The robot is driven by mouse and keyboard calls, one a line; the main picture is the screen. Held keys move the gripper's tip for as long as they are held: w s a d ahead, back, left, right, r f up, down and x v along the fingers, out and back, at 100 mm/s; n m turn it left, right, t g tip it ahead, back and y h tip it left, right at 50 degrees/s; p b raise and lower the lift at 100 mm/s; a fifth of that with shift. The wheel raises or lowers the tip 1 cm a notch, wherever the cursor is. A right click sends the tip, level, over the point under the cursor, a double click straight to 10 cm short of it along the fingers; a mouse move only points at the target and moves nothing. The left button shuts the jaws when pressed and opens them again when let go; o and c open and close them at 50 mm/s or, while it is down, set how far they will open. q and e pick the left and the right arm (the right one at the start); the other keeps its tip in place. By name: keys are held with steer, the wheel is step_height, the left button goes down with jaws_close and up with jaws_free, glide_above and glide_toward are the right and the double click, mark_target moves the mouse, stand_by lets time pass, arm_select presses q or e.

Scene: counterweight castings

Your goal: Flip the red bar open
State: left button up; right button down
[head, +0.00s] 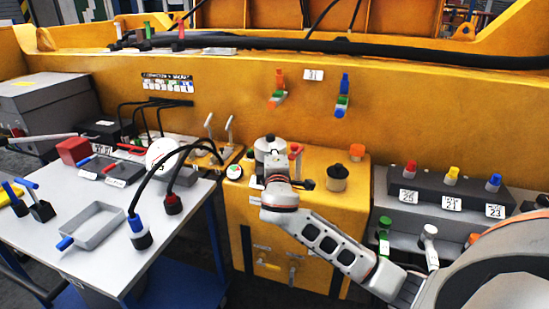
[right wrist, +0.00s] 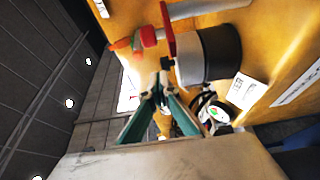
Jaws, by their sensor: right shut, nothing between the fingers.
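A flat red bar (right wrist: 168,30) stands beside a dark and silver cylinder (right wrist: 208,52) in the right wrist view. In the head view, red parts (head: 295,153) show just right of a grey round-topped fitting (head: 267,146) on the yellow cabinet; I cannot tell which is the bar. My right gripper (right wrist: 163,78) is shut and empty. Its fingertips are near the cylinder and the lower end of the bar; contact is unclear. In the head view the right gripper (head: 274,170) is partly hidden by its own wrist. My left gripper is not in view.
A black pot-like knob (head: 337,178) and an orange cap (head: 357,152) stand on the cabinet right of my wrist. A round gauge (head: 234,172) is at its left. The grey table (head: 185,212) holds a tray (head: 98,222) and cabled plugs. The yellow wall rises behind.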

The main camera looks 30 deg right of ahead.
mark_target(296, 148)
steer(key=s+d, duration=0.1)
steer(key=s+d+p, duration=0.1)
steer(key=d, duration=0.1)
steer(key=shift+s, duration=0.15)
stand_by(0.4)
